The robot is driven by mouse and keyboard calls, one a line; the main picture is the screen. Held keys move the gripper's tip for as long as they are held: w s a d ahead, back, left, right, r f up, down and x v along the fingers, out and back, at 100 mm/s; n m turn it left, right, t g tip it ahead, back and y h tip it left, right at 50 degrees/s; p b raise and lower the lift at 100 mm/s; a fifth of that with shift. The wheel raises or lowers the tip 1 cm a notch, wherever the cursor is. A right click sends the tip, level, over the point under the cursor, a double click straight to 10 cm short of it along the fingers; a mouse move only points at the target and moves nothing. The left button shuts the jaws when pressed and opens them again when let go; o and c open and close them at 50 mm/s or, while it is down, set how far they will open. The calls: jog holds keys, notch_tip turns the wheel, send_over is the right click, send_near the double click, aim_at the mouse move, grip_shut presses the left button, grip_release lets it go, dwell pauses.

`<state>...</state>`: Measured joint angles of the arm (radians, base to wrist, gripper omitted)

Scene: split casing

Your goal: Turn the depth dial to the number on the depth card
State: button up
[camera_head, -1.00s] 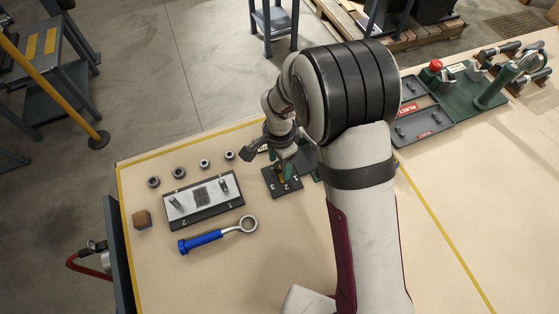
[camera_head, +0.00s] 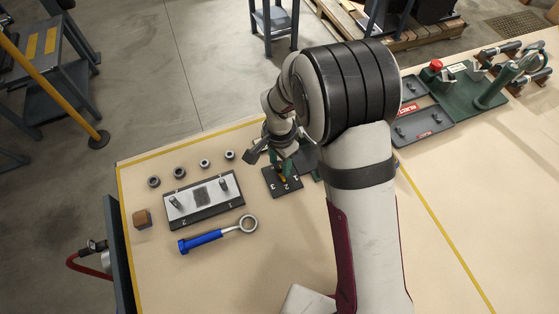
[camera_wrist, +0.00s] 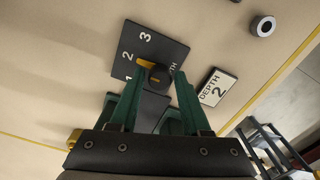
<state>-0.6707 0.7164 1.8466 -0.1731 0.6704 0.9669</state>
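The depth dial is a dark round knob (camera_wrist: 158,76) with a yellow pointer (camera_wrist: 145,65), on a black plate (camera_wrist: 128,70) marked with numbers. The pointer points toward the 2. The plate also shows in the head view (camera_head: 285,188), partly behind my gripper. The depth card (camera_wrist: 217,88) is a pale card reading "DEPTH 2", right of the plate in the wrist view; I cannot make it out in the head view. My gripper (camera_wrist: 159,76) has its green fingers apart on either side of the knob, with visible gaps to it. It also shows in the head view (camera_head: 279,166).
Trays (camera_head: 420,122) and a green stand (camera_head: 490,97) stand at the right.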

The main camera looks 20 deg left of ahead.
aim_at(280, 165)
jog(key=shift+o, duration=0.9)
notch_tip(280, 165, up, 16)
jog(key=shift+f, duration=0.1)
